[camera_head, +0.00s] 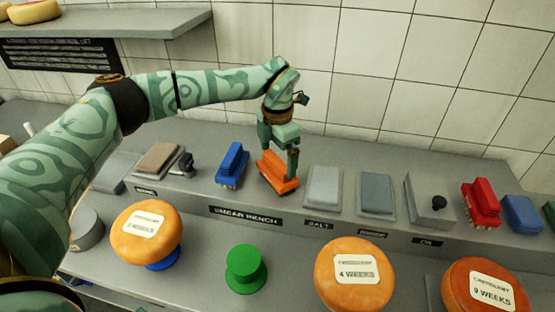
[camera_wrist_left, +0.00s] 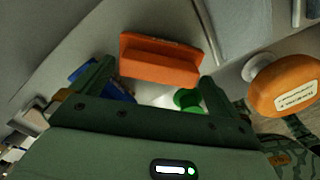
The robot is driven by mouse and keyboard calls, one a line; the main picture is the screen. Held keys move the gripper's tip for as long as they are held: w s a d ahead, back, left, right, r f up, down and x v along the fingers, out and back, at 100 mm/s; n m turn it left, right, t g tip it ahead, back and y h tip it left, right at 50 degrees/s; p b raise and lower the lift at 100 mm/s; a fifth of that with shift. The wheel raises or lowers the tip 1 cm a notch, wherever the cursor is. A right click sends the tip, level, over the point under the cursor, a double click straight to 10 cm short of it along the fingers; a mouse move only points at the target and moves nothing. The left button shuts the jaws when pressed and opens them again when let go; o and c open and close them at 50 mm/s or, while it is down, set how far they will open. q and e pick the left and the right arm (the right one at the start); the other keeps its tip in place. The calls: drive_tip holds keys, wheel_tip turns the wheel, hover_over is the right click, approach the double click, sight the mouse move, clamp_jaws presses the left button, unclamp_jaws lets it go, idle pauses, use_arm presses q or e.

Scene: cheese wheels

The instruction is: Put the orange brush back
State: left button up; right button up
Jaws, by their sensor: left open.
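The orange brush (camera_head: 275,170) sits on the grey bench, between a blue brush (camera_head: 232,164) and the grey pad (camera_head: 323,188) behind the SALT label. My left gripper (camera_head: 280,150) points down at the orange brush, with one finger along its right side. In the left wrist view the orange brush (camera_wrist_left: 160,58) lies just beyond and between the spread fingers of the left gripper (camera_wrist_left: 155,80). The jaws are open. I cannot tell whether a finger touches the brush. Its bristles are mostly hidden. My right gripper is not in view.
A red brush (camera_head: 482,203) and another blue one (camera_head: 521,214) stand at the right. Orange cheese wheels (camera_head: 146,252) labelled with weeks and a green stand (camera_head: 246,268) are along the lower front ledge. A tiled wall (camera_head: 440,75) closes the back.

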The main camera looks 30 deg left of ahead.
sight(278, 160)
use_arm(q)
wheel_tip(278, 160, up, 10)
drive_tip(key=p, duration=0.1)
drive_tip(key=shift+f, duration=0.15)
idle(0.4)
